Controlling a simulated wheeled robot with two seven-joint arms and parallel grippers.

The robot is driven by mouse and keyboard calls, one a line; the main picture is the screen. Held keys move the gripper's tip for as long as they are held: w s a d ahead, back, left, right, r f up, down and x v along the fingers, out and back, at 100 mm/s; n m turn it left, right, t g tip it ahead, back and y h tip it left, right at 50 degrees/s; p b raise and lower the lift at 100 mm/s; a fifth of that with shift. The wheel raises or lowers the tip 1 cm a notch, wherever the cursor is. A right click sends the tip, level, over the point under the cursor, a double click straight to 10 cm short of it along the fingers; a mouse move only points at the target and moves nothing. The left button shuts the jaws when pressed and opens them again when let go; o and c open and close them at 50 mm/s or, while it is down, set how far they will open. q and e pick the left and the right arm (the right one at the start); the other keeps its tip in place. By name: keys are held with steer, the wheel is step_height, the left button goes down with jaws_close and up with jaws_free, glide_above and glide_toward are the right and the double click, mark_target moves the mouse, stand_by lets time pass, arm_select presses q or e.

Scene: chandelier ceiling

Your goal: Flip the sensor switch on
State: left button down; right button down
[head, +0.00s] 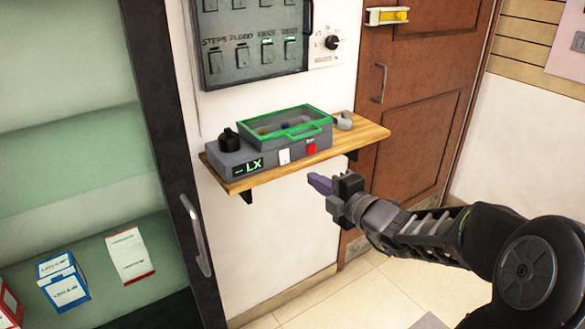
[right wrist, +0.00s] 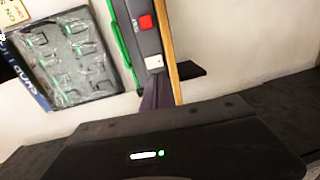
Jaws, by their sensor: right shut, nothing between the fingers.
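A grey sensor box (head: 262,160) with a green LX display (head: 248,168) sits on a wooden wall shelf (head: 368,134). Its front has a white rocker switch (head: 285,156) and a red switch (head: 311,149). A clear lid with a green frame (head: 318,127) covers its top. My right gripper (head: 319,184) is shut and empty, in front of and below the shelf edge. In the right wrist view, its purple fingers (right wrist: 154,92) point near the white switch (right wrist: 154,62), with the red switch (right wrist: 146,22) beyond. Contact cannot be told. My left gripper is out of view.
A panel of labelled switches (head: 250,45) and a knob (head: 332,42) are on the wall above. A glass-fronted cabinet (head: 165,150) stands left, with boxes inside. A brown door (head: 425,90) is behind on the right. The shelf's dark bracket (head: 246,197) sticks out below.

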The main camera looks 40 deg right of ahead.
mark_target(286, 163)
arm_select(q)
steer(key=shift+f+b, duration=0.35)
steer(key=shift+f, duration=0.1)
arm_select(e)
steer(key=w, duration=0.3)
steer(key=w+f, duration=0.1)
steer(key=w, duration=0.6)
steer(key=shift+f, duration=0.15)
steer(key=shift+w, duration=0.15)
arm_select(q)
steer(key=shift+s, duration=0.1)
arm_select(e)
steer(key=shift+d+f, duration=0.1)
